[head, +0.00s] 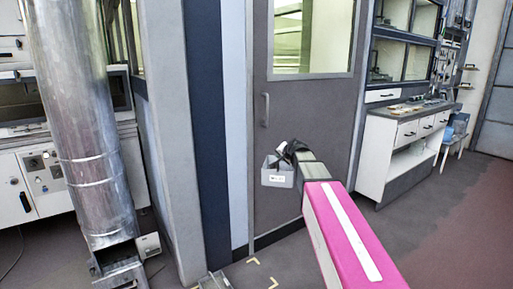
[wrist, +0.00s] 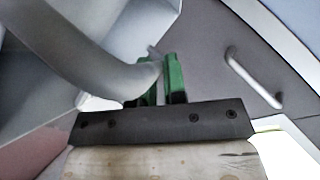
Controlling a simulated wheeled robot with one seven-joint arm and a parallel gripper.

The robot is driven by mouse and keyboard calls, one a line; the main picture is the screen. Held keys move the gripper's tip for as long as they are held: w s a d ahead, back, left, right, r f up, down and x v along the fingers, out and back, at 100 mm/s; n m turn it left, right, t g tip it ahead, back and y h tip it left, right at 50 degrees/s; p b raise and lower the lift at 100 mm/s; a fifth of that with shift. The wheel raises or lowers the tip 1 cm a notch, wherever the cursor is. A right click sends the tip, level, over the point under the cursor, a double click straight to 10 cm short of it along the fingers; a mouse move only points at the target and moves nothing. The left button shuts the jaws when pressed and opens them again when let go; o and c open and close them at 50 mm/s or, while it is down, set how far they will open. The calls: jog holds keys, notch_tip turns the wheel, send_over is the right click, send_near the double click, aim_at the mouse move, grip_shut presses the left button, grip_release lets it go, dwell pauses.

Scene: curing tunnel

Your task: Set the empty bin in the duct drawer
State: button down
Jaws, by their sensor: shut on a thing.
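The bin (head: 268,174) is a small light-grey box with a white label on its front. It hangs roughly upright in front of the grey door, clear of the floor. My gripper (head: 285,151) is at its top. In the wrist view, my green fingers (wrist: 161,84) are shut on the bin's curved grey handle (wrist: 95,68), with the bin's pale wall (wrist: 145,18) behind. The inside of the bin is not clear. The duct drawer (head: 118,272) is a metal box, seemingly open, at the foot of the big round metal duct (head: 82,110), far left of my gripper.
A grey door (head: 283,105) with a handle stands behind the bin. A pillar (head: 178,150) stands between the bin and the duct. A small white box (head: 148,245) is right beside the drawer. Yellow corner marks (head: 253,260) lie on open floor. A workbench (head: 400,150) is at right.

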jog(key=s+d+r+m+h, duration=0.2)
jog(key=d+r, duration=0.1)
jog(key=r, duration=0.5)
jog(key=s+d+r+m+h, duration=0.2)
jog(key=d+r, duration=0.2)
jog(key=r, duration=0.5)
jog(key=s+f, duration=0.5)
jog(key=f, duration=0.7)
jog(key=s+f, duration=0.6)
jog(key=f, duration=0.6)
jog(key=shift+s+t, duration=0.3)
jog(key=shift+t, duration=0.1)
